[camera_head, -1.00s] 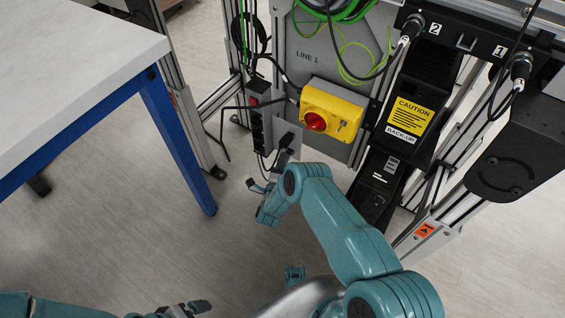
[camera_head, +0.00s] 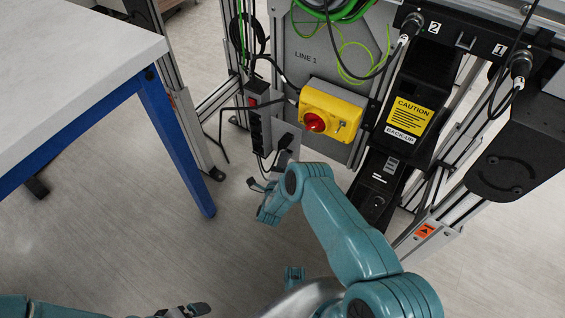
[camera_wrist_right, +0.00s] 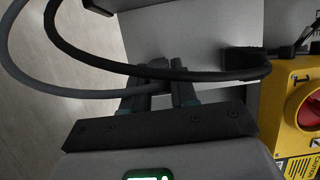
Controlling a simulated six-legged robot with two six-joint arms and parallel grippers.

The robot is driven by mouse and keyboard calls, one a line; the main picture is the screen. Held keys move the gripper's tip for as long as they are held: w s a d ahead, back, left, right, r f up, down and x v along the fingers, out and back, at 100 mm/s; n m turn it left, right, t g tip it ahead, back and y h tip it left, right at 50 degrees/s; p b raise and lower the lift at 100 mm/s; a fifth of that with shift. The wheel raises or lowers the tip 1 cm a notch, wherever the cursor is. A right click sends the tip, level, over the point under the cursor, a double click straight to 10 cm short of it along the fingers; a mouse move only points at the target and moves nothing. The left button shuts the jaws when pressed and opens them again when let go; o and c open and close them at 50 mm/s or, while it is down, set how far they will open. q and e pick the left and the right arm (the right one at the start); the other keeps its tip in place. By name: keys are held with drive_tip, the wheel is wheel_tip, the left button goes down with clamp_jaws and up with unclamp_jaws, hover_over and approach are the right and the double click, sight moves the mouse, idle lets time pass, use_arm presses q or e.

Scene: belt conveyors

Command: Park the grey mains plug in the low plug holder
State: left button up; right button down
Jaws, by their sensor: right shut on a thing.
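My right gripper (camera_head: 287,147) is low in front of the grey panel, just right of the power strip; its fingertips are hard to make out in the head view. In the right wrist view the gripper (camera_wrist_right: 160,92) is shut on the grey mains plug (camera_wrist_right: 155,87), which is mostly hidden between the fingers. Its grey cable (camera_wrist_right: 62,91) loops off to the left. I cannot make out the low plug holder for certain. My left gripper (camera_head: 188,310) is at the bottom edge of the head view, small and partly cut off, away from the panel.
A black cable (camera_wrist_right: 130,68) curves across in front of the right fingers to a dark block (camera_wrist_right: 240,60). The power strip (camera_head: 258,125) stands left of the yellow switch box (camera_head: 330,110). A table with blue legs (camera_head: 175,135) is at left. The floor between is clear.

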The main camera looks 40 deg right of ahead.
drive_tip(key=shift+d, duration=0.15)
drive_tip(key=c, duration=0.8)
unclamp_jaws()
